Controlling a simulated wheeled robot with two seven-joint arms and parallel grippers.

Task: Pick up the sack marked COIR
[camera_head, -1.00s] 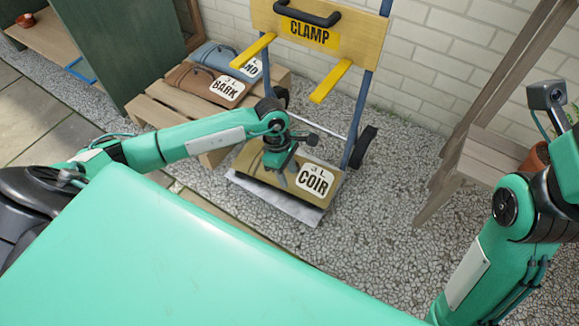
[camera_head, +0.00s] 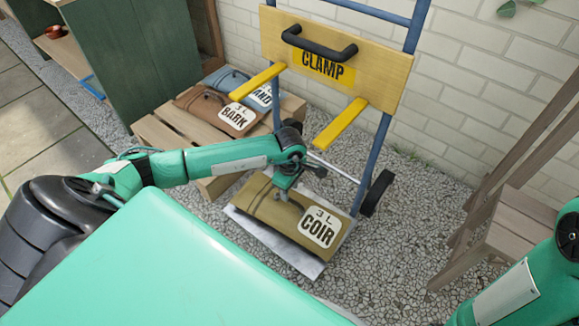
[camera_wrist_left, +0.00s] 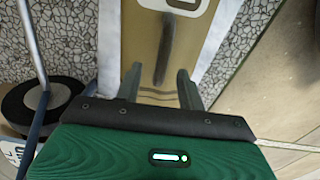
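The COIR sack (camera_head: 275,210) is olive-tan with a white label. It lies flat on the pale metal plate (camera_head: 305,267) at the foot of the hand truck. My left gripper (camera_head: 284,195) is over the sack's back part, beside the label. In the left wrist view the sack (camera_wrist_left: 138,40) lies beyond the fingers, with a dark raised strip, likely its handle, running along its middle. The left fingers (camera_wrist_left: 159,85) are apart, either side of that strip's line, with nothing between them. Whether they touch the sack is unclear. My right gripper is out of view.
The hand truck has a wooden CLAMP board (camera_head: 390,65) with two yellow arms (camera_head: 340,124) above the sack. A pallet (camera_head: 165,138) holds the BARK sack (camera_head: 205,103) and a blue sack (camera_head: 235,80). A wooden stand (camera_head: 515,235) is at right. Gravel lies around.

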